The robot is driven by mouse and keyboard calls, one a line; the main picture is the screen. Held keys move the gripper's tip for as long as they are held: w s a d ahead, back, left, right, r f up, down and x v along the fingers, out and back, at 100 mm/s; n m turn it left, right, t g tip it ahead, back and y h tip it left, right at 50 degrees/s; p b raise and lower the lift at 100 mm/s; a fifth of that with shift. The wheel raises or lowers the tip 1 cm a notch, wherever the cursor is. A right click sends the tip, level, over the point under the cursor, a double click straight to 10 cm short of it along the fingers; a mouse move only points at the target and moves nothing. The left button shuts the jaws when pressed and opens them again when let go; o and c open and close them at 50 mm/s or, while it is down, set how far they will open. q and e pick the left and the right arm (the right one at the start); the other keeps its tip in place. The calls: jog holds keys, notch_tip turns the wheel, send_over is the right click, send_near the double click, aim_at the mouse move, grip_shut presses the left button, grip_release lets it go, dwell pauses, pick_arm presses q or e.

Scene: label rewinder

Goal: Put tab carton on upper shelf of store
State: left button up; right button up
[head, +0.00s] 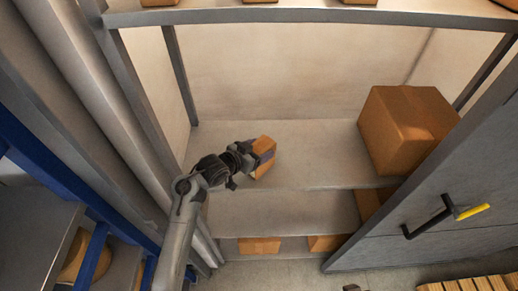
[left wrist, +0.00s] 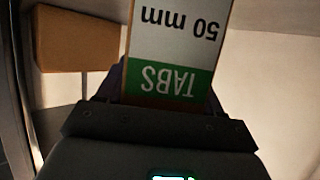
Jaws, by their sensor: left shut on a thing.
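The tab carton (head: 265,150) is a small brown box with a white and green label reading "TABS 50 mm", which shows upside down in the left wrist view (left wrist: 178,45). My left gripper (head: 250,158) is shut on it, and the carton points away from the jaws. In the head view the carton is over a wide pale shelf (head: 315,145) of the store, toward its left half. I cannot tell whether it touches the shelf. My right gripper is not in view.
A large brown box (head: 405,130) stands at the right of the same shelf. A lower shelf (head: 290,215) lies beneath, with cartons (head: 260,245) further down. A grey rail (head: 300,18) crosses above. A grey door (head: 430,195) with a yellow-tipped handle (head: 450,213) stands at right.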

pick_arm(q)
jog(key=shift+f, duration=0.2)
jog(key=o, duration=1.2)
jog(key=shift+f, duration=0.1)
jog(key=shift+o, duration=0.2)
